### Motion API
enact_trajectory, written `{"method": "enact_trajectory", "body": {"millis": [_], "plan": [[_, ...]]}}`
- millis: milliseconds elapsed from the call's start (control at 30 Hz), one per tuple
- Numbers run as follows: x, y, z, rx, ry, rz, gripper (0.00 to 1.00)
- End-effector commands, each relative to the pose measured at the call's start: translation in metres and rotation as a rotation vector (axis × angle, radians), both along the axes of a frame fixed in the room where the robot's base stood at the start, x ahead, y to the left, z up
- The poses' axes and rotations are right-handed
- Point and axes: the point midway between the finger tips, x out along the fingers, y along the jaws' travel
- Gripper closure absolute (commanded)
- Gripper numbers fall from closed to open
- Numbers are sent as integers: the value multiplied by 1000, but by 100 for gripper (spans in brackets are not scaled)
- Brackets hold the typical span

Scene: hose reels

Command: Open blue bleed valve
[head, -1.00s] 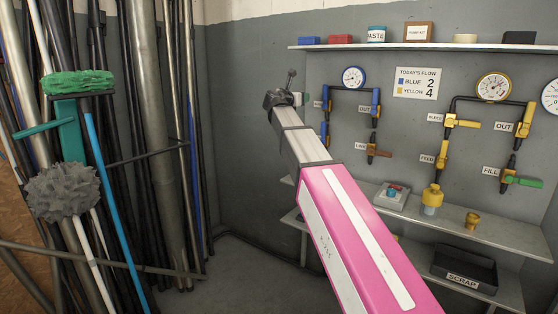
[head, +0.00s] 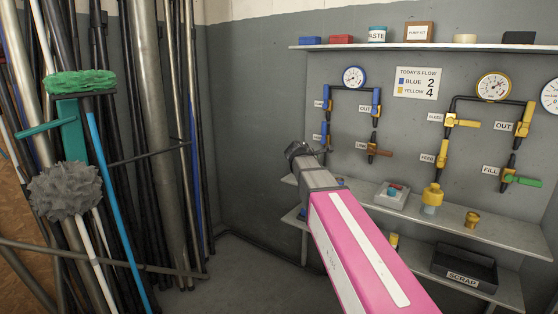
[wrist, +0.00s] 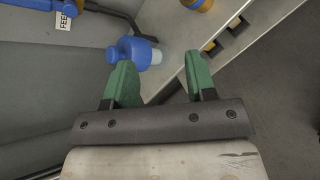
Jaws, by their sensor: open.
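The blue bleed valve (head: 326,105) is on the upper left leg of the blue pipework, beside a small label I cannot read clearly. My gripper (head: 300,150) is below and left of it in the head view, in front of the wall; its fingertips are hard to make out there. In the wrist view my gripper (wrist: 160,80) shows two green fingers spread apart with nothing between them. A blue valve part (wrist: 100,8) shows beside a FEED label. The bleed valve is not identifiable there.
A shelf (head: 490,231) runs below the pipework, holding a switch box (head: 392,195), a yellow jar (head: 432,196) and a brass fitting (head: 472,220). Yellow valves (head: 460,123) are at right. Poles and brushes (head: 65,190) crowd the left. The wall between is bare.

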Motion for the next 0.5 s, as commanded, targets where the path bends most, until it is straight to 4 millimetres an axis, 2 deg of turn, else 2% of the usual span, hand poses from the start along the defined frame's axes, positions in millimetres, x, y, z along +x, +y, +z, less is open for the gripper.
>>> {"method": "enact_trajectory", "body": {"millis": [33,200,367,500], "plan": [[-18,-9,-30,88,5,-54,49],[-66,-26,-116,398,6,-284,49],[-119,-37,-188,658,14,-549,49],[-171,-41,-241,853,21,-814,49]]}}
